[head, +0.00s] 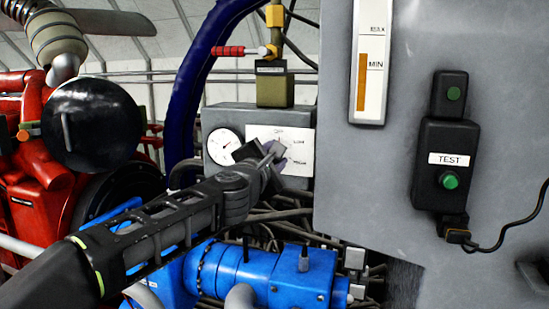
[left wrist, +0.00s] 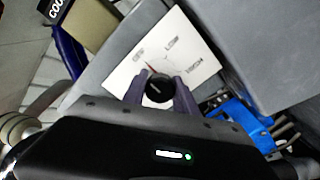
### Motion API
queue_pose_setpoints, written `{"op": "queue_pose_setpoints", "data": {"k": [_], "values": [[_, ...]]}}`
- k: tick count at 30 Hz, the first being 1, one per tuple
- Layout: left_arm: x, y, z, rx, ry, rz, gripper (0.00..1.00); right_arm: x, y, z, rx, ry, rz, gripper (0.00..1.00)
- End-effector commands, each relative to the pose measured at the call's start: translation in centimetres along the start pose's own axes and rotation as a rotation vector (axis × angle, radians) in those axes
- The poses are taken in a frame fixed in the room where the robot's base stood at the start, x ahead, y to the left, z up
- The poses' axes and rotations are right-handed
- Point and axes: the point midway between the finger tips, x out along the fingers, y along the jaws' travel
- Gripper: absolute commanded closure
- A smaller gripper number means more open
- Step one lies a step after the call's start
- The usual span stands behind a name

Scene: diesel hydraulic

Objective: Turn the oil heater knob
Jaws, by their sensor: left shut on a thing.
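The oil heater knob (left wrist: 159,88) is a round black knob on a white plate (left wrist: 190,45) with printed positions and a red mark. In the left wrist view the two fingers of my left gripper (left wrist: 158,92) stand on either side of the knob and are shut on it. In the head view my left gripper (head: 272,158) reaches the white plate (head: 298,150) on the grey heater box (head: 232,117). There the gripper hides the knob. The knob's exact pointer setting is hard to read. My right gripper is in neither view.
A round gauge (head: 224,146) sits left of the plate. A grey cabinet (head: 400,180) with a black TEST box (head: 446,165) and a level gauge (head: 370,60) stands close on the right. Blue machinery (head: 265,272) and pipes lie below, red machinery (head: 40,160) at left.

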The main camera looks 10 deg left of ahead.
Motion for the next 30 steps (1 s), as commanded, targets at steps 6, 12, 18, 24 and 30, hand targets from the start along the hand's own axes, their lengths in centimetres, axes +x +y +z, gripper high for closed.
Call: {"op": "queue_pose_setpoints", "data": {"k": [6,12,18,24,30], "values": [[0.04,-0.13,-0.11,-0.021,0.002,-0.002,1.0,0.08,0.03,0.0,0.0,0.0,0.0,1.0],[0.04,-0.14,-0.11,-0.022,0.002,-0.002,1.0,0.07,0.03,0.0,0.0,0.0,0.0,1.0],[0.03,-0.13,-0.1,-0.021,0.002,-0.002,0.56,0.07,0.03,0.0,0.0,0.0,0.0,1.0],[0.02,-0.07,-0.06,-0.02,0.001,-0.001,0.44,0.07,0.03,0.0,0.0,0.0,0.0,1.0],[-0.05,-0.03,-0.03,-0.019,0.001,0.0,0.44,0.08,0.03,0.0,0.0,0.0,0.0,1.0]]}}
